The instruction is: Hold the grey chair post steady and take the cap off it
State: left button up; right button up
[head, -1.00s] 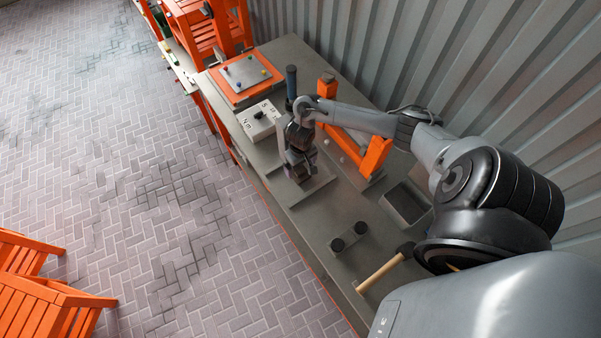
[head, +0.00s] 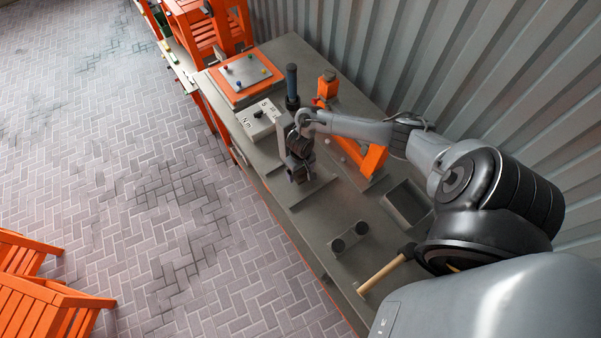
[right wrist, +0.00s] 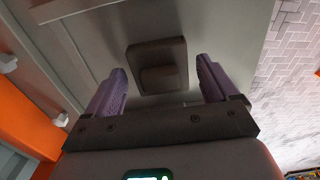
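My right gripper (head: 299,177) points down over the middle of the bench. In the right wrist view its two purplish fingers (right wrist: 160,70) stand apart. A dark square piece with a smaller raised block (right wrist: 157,66) shows between them, with a gap on both sides. It may be the cap on the post, but I cannot tell for sure. My left gripper is not in view.
A box marked Nm (head: 258,121), an orange-edged tray (head: 244,75), an orange frame (head: 372,160), an open dark bin (head: 407,203), a two-knobbed block (head: 349,237) and a mallet (head: 384,272) are around. A corrugated wall (head: 480,70) borders the bench.

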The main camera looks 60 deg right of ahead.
jog(key=c, duration=0.9)
jog(key=shift+r, duration=0.15)
